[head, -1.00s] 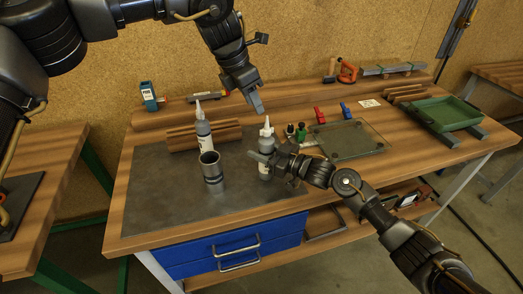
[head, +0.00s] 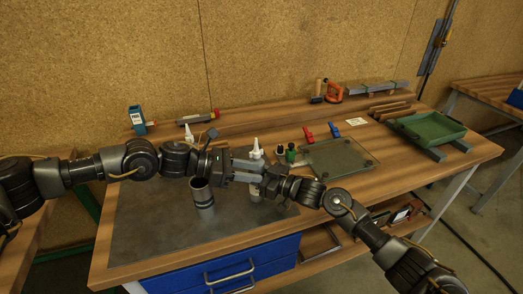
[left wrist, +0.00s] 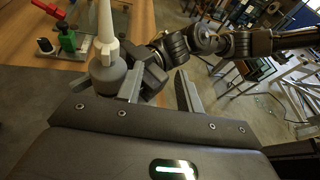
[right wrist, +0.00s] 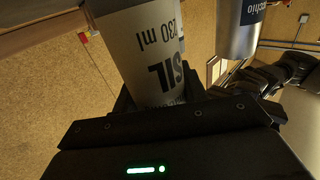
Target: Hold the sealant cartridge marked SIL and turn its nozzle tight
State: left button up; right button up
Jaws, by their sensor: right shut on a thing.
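The cartridge marked SIL (right wrist: 150,55) stands upright, and my right gripper (head: 268,181) is shut on its body; the jaws lie low in the right wrist view. Its white nozzle (head: 256,149) points up, and in the left wrist view the nozzle (left wrist: 104,25) rises from the cartridge's grey top (left wrist: 106,72). My left gripper (head: 252,171) reaches in level from the left, close to the cartridge's upper part. Its two fingers (left wrist: 160,90) are open with nothing between them; the nozzle shows left of them. The left gripper partly hides the cartridge in the head view.
A grey metal cylinder (head: 202,198) stands left of the cartridge on the dark mat (head: 150,235). A second white nozzle (head: 190,138) shows behind my left arm. The mat's front is clear.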

aim_at(262, 150)
pick_arm(q)
jog(key=w+a+r+n+t+h, duration=0.1)
jog(key=w+a+n+t+h, duration=0.15)
jog(key=a+t, duration=0.4)
jog(key=shift+g, duration=0.65)
jog(key=x, duration=1.1)
jog(key=shift+w+r, duration=0.1)
jog(key=shift+w, duration=0.2)
jog(key=shift+c, duration=0.3)
jog(key=shift+a, duration=0.1)
grip_shut()
